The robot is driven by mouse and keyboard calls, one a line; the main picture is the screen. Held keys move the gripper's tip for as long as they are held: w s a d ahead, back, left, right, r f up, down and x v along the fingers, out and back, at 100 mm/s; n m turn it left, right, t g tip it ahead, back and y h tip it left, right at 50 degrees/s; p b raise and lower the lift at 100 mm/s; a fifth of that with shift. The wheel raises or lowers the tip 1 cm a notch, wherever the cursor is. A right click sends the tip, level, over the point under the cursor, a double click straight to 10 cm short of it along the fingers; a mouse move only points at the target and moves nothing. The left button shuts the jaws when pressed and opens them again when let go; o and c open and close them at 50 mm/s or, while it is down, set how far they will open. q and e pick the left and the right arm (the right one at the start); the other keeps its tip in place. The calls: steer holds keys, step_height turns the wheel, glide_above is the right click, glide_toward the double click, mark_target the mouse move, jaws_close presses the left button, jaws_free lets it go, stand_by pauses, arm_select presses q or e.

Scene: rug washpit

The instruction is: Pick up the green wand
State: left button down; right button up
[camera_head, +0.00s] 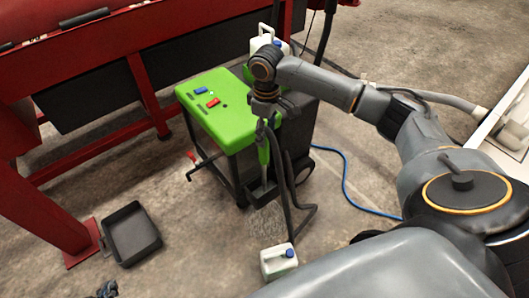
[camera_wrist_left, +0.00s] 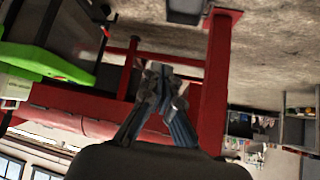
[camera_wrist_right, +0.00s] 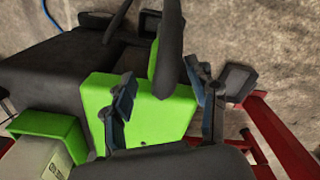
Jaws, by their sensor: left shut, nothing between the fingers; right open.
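The green wand (camera_head: 263,147) stands upright at the side of the green-topped machine (camera_head: 215,105), its lower end in a dark holder (camera_head: 262,195). My right gripper (camera_head: 266,116) is just above the wand's upper end, pointing down. In the right wrist view my right gripper (camera_wrist_right: 165,82) is open, and a dark long part, seemingly the wand's handle or hose, shows between its fingers; contact cannot be told. My left gripper (camera_head: 107,289) is at the bottom left edge of the head view. It is shut and empty in the left wrist view (camera_wrist_left: 157,88).
A dark tray (camera_head: 130,234) lies on the floor beside the red frame (camera_head: 45,205). A black hose (camera_head: 302,215) hangs beside the wand. A blue hose (camera_head: 347,185) lies right.

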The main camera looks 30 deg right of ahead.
mark_target(266, 138)
step_height(266, 138, down, 3)
steer(key=shift+f+b, duration=0.1)
steer(key=shift+b, duration=0.3)
step_height(266, 138, down, 5)
steer(key=b, duration=0.2)
steer(key=shift+w+a+b, duration=0.15)
steer(key=shift+b, duration=0.2)
steer(key=shift+f, duration=0.25)
arm_select(q)
steer(key=w+d+r+t+h, duration=0.1)
steer(key=w+d+r+t, duration=0.1)
steer(key=r+t, duration=0.3)
steer(key=w+d+r+t+h, duration=0.2)
steer(key=w+r+t, duration=0.3)
steer(key=r, duration=0.5)
steer(key=shift+w+m, duration=0.25)
steer(key=shift+m, duration=0.05)
steer(key=shift+d, duration=0.1)
arm_select(e)
steer(key=shift+c, duration=0.4)
steer(key=c, duration=1.1)
jaws_close()
steer(key=shift+r, duration=0.15)
